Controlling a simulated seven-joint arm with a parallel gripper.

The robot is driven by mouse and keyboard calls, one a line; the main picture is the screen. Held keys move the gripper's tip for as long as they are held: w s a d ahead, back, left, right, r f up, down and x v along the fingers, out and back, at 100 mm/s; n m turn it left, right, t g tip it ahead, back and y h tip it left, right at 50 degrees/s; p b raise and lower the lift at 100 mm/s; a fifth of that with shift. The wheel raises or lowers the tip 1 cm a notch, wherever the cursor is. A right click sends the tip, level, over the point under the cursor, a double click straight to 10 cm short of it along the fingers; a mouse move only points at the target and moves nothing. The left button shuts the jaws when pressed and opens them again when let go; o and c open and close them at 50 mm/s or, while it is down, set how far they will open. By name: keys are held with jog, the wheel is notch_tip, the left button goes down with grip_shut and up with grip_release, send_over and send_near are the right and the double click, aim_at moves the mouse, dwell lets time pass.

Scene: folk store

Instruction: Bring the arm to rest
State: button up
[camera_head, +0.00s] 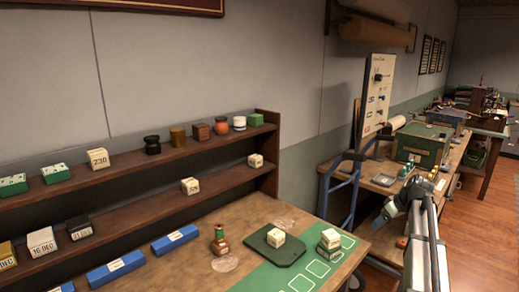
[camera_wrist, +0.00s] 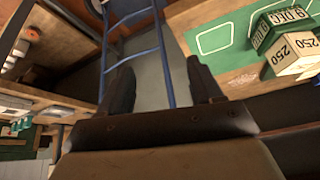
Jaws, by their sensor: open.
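My arm (camera_head: 422,235) rises from the lower right of the head view, over the gap and floor to the right of the near table. It bends at the top, and my gripper (camera_head: 380,223) hangs from it, pointing down to the left. In the wrist view my gripper (camera_wrist: 160,78) has its two dark fingers spread apart, with nothing between them. Beyond the fingers show a blue tubular frame (camera_wrist: 134,18) and grey floor or wall. No object is held.
Shelves (camera_head: 130,230) line the left wall.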

jog(key=s+f+m, duration=0.1)
jog(key=s+f, duration=0.1)
jog(key=f, duration=0.4)
jog(key=s+f+m, duration=0.2)
jog(key=s+f, duration=0.1)
jog(key=f, duration=0.3)
jog(key=s+a+f+g, duration=0.2)
jog(key=s+a+f, duration=0.25)
jog(key=f, duration=0.35)
jog(key=s+a+f+m+g, duration=0.1)
jog(key=s+a+f+g, duration=0.1)
jog(key=s+a+f, duration=0.5)
jog(key=s+a+f+g, duration=0.15)
jog(key=a+f, duration=0.25)
jog(key=f, duration=0.6)
jog(key=s+a+f+g+h, duration=0.1)
jog(key=s+a+f, duration=0.3)
jog(key=s, duration=0.7)
jog(key=s+a+f+m+g+h, duration=0.1)
jog(key=s+a+f, duration=0.3)
jog(key=s, duration=0.8)
jog(key=s+a+f+g, duration=0.3)
jog(key=s+f, duration=0.5)
jog(key=s, duration=0.4)
jog(key=shift+a+g+h, duration=0.35)
jog(key=shift+a+h, duration=0.05)
jog(key=shift+a, duration=0.25)
jog(key=shift+s, duration=0.1)
